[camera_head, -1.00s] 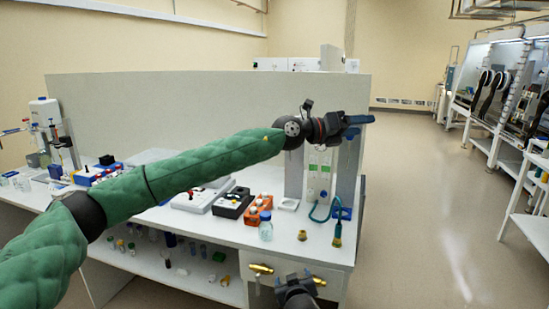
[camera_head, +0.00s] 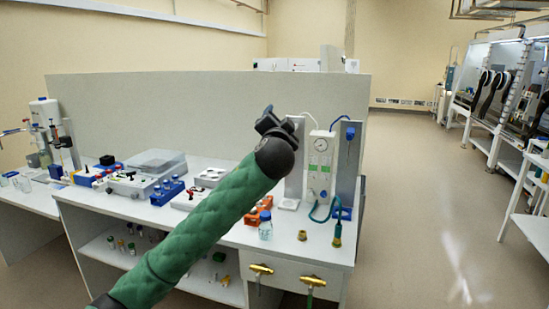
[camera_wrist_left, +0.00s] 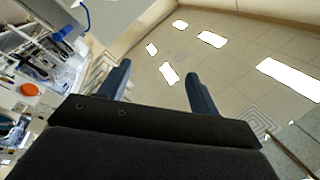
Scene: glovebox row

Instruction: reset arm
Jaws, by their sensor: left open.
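My left arm in its green sleeve rises from the bottom left of the head view to a dark wrist in front of the bench. My left gripper (camera_head: 268,118) points away there, and its fingers are mostly hidden behind the wrist. In the left wrist view my left gripper (camera_wrist_left: 157,82) shows two blue fingers well apart with nothing between them. The wrist camera faces up toward the ceiling (camera_wrist_left: 230,75) with its bright lights. My right gripper is in neither view.
The white bench (camera_head: 310,245) carries blue racks (camera_head: 167,192), an orange rack (camera_head: 257,213), a blue-capped bottle (camera_head: 265,228) and a gauge panel (camera_head: 320,160). Brass valves (camera_head: 312,281) sit on its front. A grey partition (camera_head: 150,110) stands behind. The floor (camera_head: 430,200) at right is clear.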

